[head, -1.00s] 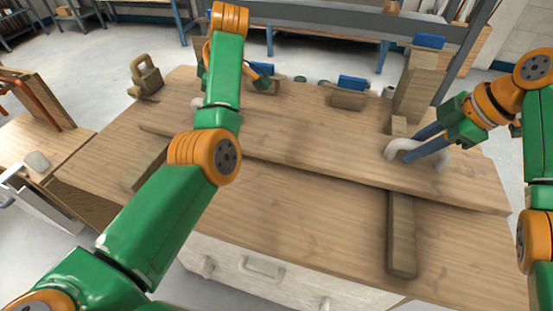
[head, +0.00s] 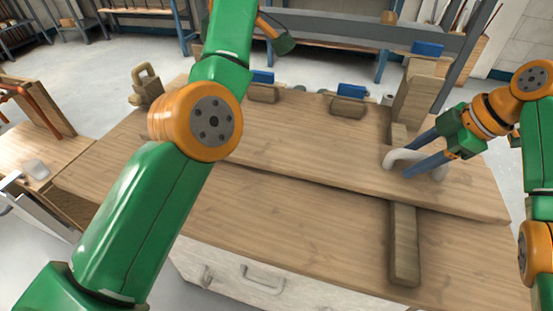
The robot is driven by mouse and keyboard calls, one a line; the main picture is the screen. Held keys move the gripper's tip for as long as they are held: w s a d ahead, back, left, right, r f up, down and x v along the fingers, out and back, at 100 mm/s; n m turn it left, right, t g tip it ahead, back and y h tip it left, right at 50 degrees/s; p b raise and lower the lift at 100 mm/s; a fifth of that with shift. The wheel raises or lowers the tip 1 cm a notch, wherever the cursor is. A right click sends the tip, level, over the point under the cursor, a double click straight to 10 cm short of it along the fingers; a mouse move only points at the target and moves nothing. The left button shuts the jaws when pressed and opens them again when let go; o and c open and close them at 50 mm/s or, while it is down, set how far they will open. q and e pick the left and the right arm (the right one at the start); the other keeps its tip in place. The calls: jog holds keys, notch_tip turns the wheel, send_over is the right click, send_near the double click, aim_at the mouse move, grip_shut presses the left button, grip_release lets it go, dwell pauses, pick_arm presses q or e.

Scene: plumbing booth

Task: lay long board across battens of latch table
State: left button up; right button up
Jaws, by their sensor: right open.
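The long board (head: 290,145) lies flat on the wooden latch table (head: 300,225), its right part crossing the right batten (head: 404,245). The batten's near end sticks out from under the board's front edge. My left arm covers the board's left part and whatever lies beneath it. A pale bent handle (head: 395,157) stands on the board's right part. My right gripper (head: 408,157) is open at this handle, its blue fingers spread apart. Only a green and orange part near my left arm's end shows at the top; the left gripper's fingers cannot be made out.
Two wooden blocks with blue tops, the left one (head: 263,93) and the right one (head: 348,106), stand along the far edge. A tall wooden post (head: 414,92) rises at the back right. A wooden latch piece (head: 146,86) stands at the back left. A side bench (head: 30,150) is at left.

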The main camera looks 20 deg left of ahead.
jog(key=shift+r, duration=0.3)
pick_arm(q)
jog(key=shift+d+r, duration=0.1)
jog(key=shift+r, duration=0.3)
pick_arm(e)
jog(key=v, duration=0.7)
jog(key=shift+f, duration=0.1)
